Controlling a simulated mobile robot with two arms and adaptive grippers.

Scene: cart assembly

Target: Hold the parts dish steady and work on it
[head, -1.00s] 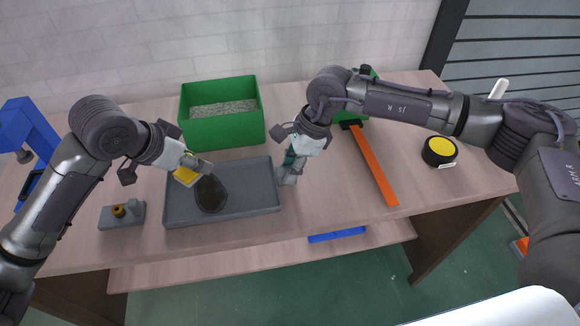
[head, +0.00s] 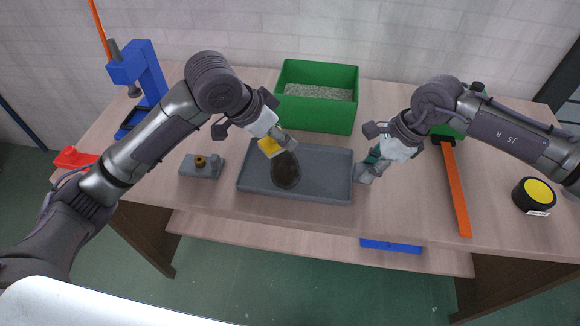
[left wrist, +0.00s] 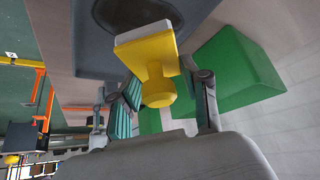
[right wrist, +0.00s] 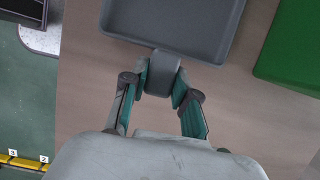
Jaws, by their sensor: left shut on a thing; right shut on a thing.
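The parts dish is a shallow grey tray (head: 325,178) on the bench, with a dark patch (head: 286,174) on its floor. My left gripper (head: 280,145) is shut on a yellow tool (head: 269,147) over the dish's left part, beside the patch. In the left wrist view the tool (left wrist: 155,62) has a knob handle and a pale, flat pad by the dark patch; exact contact is unclear. My right gripper (head: 364,172) is at the dish's right edge. In the right wrist view it is shut on the dish's grey tab (right wrist: 163,74).
A green bin (head: 317,117) of grey granules stands behind the dish. A small grey block with a brass piece (head: 201,162) sits left, near a blue press (head: 140,75). An orange bar (head: 456,190) and a yellow-topped black puck (head: 535,194) lie right.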

